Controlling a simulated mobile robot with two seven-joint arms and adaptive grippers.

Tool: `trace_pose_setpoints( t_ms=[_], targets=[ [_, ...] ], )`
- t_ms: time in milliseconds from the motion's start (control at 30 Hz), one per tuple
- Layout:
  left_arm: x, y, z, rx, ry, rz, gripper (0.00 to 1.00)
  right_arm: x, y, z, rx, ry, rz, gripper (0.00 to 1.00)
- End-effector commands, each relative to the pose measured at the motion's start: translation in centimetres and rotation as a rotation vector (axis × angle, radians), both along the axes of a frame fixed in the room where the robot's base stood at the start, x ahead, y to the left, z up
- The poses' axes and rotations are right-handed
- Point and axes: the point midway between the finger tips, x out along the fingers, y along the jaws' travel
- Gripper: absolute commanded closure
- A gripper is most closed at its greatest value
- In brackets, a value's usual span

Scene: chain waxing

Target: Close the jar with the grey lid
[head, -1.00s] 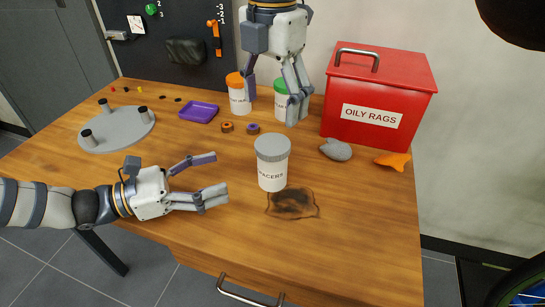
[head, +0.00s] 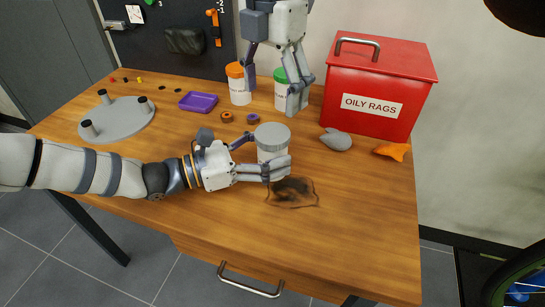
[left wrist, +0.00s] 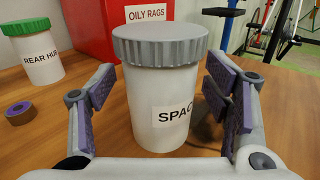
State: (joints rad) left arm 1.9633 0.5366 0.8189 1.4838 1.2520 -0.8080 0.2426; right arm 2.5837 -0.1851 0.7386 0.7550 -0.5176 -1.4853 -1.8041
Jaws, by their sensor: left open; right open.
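The white jar labelled as spacers (head: 270,155) stands upright on the table, with the grey lid (head: 272,136) sitting on its top. In the left wrist view the jar (left wrist: 160,100) fills the middle, and the grey lid (left wrist: 160,43) looks level on it. I cannot tell whether the lid is screwed tight. My left gripper (head: 262,154) is open, with one finger on each side of the jar; in the left wrist view its purple pads (left wrist: 160,105) show gaps to the jar. My right gripper (head: 271,92) is open and empty above the back of the table, in front of the other jars.
An orange-lidded jar (head: 238,86) and a green-lidded jar (head: 281,92) stand behind. A red oily rags box (head: 372,95), a grey cloth (head: 336,140) and an orange cloth (head: 391,151) are at right. A purple tray (head: 198,102) is behind left.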

Motion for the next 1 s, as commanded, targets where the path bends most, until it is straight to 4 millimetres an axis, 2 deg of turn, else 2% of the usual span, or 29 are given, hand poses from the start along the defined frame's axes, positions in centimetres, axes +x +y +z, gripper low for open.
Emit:
trace_pose_setpoints(
  t_ms=[267, 300, 600, 700, 900, 1000],
  targets=[
    [0.07, -0.24, -0.01, 0.000, 0.000, 0.000, 0.29, -0.01, 0.01, 0.00, 0.000, 0.000, 0.000, 0.28],
    [0.06, -0.23, -0.01, 0.000, 0.000, 0.000, 0.31, -0.01, 0.01, 0.00, 0.000, 0.000, 0.000, 0.28],
    [0.06, -0.21, -0.01, 0.000, 0.000, 0.000, 0.99, -0.01, 0.01, 0.00, 0.000, 0.000, 0.000, 0.28],
    [0.06, -0.20, -0.01, 0.000, 0.000, 0.000, 1.00, -0.05, 0.05, -0.07, 0.001, 0.002, 0.037, 0.28],
    [0.06, -0.20, 0.00, 0.000, 0.000, 0.000, 1.00, -0.04, 0.00, -0.07, 0.003, 0.004, 0.356, 0.28],
    [0.06, -0.20, 0.00, 0.000, 0.000, 0.000, 1.00, 0.03, -0.05, -0.01, 0.000, 0.000, 0.398, 0.28]
  ],
)
